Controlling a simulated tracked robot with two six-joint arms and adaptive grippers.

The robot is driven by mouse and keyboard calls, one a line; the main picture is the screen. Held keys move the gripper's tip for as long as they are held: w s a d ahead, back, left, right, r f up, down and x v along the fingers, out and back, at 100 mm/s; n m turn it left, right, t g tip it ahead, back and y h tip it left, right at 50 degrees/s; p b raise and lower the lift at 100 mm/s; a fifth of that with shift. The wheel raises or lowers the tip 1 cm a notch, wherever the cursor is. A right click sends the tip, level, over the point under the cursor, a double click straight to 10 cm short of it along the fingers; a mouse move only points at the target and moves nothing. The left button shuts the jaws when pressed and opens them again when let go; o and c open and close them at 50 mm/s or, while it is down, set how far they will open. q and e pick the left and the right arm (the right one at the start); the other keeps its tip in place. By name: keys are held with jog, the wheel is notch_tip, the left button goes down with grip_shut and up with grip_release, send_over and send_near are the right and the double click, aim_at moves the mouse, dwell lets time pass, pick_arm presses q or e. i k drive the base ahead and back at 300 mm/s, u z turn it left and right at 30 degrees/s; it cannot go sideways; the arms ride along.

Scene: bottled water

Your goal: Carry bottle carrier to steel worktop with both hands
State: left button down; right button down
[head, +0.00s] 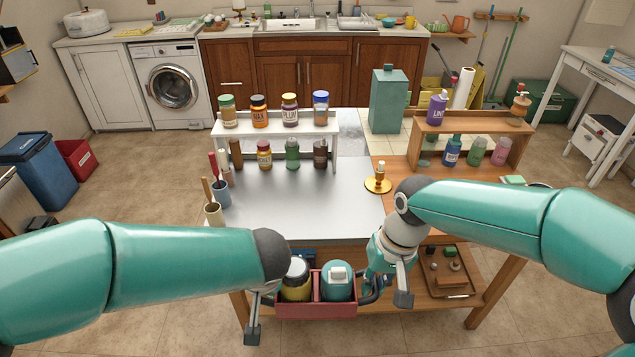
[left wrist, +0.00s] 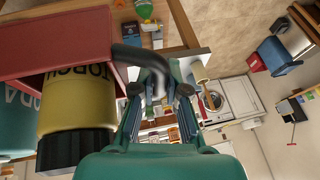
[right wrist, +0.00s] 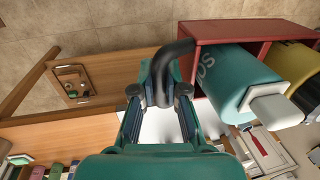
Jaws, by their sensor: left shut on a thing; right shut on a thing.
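The bottle carrier (head: 316,311) is a red open box at the front edge of the worktop in the head view. It holds a yellow bottle with a black cap (head: 296,287) and a teal bottle with a white cap (head: 337,287). My left gripper (left wrist: 157,92) is shut on the carrier's dark handle at its left end. My right gripper (right wrist: 160,92) is shut on the dark handle at its right end. The steel worktop (head: 300,205) lies beyond the carrier. In the head view, my left arm hides most of my left gripper.
A white shelf (head: 335,133) with several jars stands at the back of the steel top. Cups with tools (head: 221,193) stand at its left edge. A brass candlestick-like piece (head: 378,180) stands at the right. The middle of the steel top is clear.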

aim_at(311, 209)
jog(key=z, duration=0.1)
jog(key=i, duration=1.45)
jog(key=u, duration=0.15)
